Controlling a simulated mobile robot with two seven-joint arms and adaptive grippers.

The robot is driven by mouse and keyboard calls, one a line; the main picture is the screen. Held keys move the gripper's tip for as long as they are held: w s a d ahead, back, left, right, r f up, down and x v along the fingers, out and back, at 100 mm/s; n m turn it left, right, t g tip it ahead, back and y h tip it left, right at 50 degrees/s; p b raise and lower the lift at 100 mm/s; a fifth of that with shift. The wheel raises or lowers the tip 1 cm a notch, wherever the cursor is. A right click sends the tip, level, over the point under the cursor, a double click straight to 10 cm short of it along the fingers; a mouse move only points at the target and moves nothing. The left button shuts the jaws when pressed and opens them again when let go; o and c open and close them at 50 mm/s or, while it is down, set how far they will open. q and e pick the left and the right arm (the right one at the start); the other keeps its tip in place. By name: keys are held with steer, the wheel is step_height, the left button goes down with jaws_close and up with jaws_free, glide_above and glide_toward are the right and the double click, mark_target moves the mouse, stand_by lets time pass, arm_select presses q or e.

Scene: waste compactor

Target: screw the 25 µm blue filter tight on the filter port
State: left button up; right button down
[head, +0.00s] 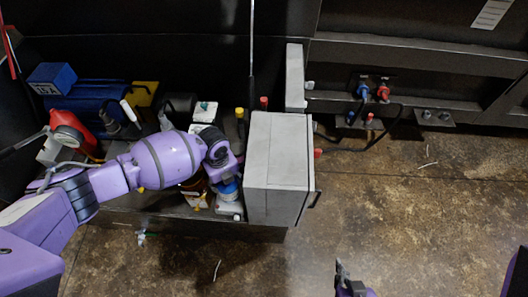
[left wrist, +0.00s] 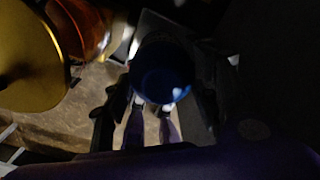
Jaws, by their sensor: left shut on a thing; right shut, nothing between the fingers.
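The blue filter (head: 228,188) shows as a blue cylindrical piece just below my left gripper (head: 225,176) in the head view. A whitish part shows beneath it. In the left wrist view the blue filter (left wrist: 163,72) is a dark round shape, and my left gripper (left wrist: 155,100) is shut on it. The filter port is hidden beneath the filter and gripper; I cannot tell how far the filter is seated. My right gripper (head: 349,277) is shut and empty at the bottom edge of the head view, over the floor.
A grey cabinet (head: 277,160) stands close on the right of the left gripper. An amber part (head: 196,190) and a gold disc (left wrist: 28,55) are close on its left. A blue box (head: 52,78) and a red item (head: 68,128) lie further left. Floor at right is open.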

arm_select(q)
steer(key=shift+w+d+r, duration=0.1)
steer(key=shift+w, duration=0.05)
steer(key=o, duration=1.4)
steer(key=shift+c, duration=0.4)
steer(key=shift+r+p, duration=1.1)
steer(key=shift+r, duration=1.05)
steer(key=shift+r+p, duration=0.6)
steer(key=shift+r, duration=0.75)
steer(key=shift+s, duration=0.2)
arm_select(e)
steer(key=w+r+t, duration=0.1)
steer(key=w+r, duration=0.3)
steer(key=r, duration=0.1)
steer(key=shift+w+r, duration=0.15)
steer(key=shift+r, duration=0.25)
arm_select(q)
steer(key=shift+f, duration=0.15)
